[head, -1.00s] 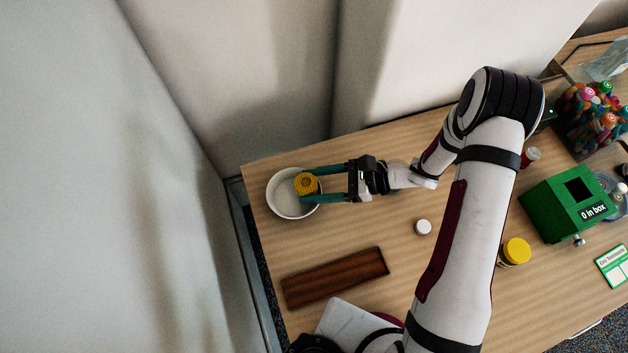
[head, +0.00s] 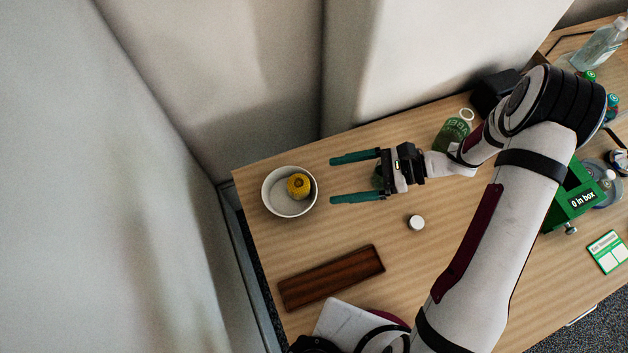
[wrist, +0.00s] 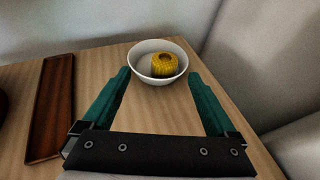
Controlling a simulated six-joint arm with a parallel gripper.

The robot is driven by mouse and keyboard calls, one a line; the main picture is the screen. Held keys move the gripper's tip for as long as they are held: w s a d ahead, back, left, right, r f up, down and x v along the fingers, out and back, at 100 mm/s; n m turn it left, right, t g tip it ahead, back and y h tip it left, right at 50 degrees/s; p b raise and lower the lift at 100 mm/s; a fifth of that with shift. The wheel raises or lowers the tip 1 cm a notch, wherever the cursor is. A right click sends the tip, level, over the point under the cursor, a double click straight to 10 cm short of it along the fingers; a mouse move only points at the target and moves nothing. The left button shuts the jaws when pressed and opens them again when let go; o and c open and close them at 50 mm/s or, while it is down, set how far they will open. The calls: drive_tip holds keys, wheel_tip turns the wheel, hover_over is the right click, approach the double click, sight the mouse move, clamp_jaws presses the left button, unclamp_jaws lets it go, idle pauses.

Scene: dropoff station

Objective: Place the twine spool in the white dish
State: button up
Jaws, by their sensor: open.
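The yellow twine spool (head: 298,186) rests inside the white dish (head: 271,201), toward its right side in the head view. In the wrist view the spool (wrist: 164,65) sits in the dish (wrist: 140,72) beyond my fingertips, its top hole showing. My gripper (head: 331,180) is open and empty, with its two teal fingers pointing left at the dish. The fingertips are a short way right of the rim and apart from the spool. The gripper also shows in the wrist view (wrist: 158,75), fingers wide apart.
A brown wooden tray (head: 332,277) lies in front of the dish. A white cap (head: 417,222) is on the table below my gripper. A green-labelled bottle (head: 453,130) and a green box (head: 575,201) stand to the right. Walls close in behind and left.

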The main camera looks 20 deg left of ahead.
drive_tip(key=w+d+r+m+t+h, duration=0.2)
drive_tip(key=w+d+r+m+t, duration=0.15)
drive_tip(key=w+m+t, duration=0.4)
drive_tip(key=w+d+r+m+t+h, duration=0.25)
drive_tip(key=w+r+m+t, duration=0.2)
drive_tip(key=w+m, duration=0.5)
drive_tip(key=s+d+r+m+t+h, duration=0.1)
drive_tip(key=d+r+m+h, duration=0.3)
drive_tip(key=d+m, duration=0.45)
drive_tip(key=d+r+m+t+h, duration=0.1)
drive_tip(key=d+r+m+h, duration=0.35)
drive_tip(key=m, duration=0.65)
drive_tip(key=s+d+m+g+h, duration=0.25)
drive_tip(key=s+m+g, duration=0.25)
drive_tip(key=s+m, duration=1.25)
drive_tip(key=s+a+m+g+y, duration=0.2)
drive_tip(key=s+a+m, duration=0.2)
drive_tip(key=s, duration=0.3)
drive_tip(key=s+a+m+g+y, duration=0.1)
drive_tip(key=s+a+m+y, duration=0.1)
drive_tip(key=s+m, duration=0.4)
drive_tip(key=shift+s+a+f+g+y, duration=0.25)
drive_tip(key=shift+s+a+g+y, duration=0.15)
drive_tip(key=shift+s+a, duration=0.35)
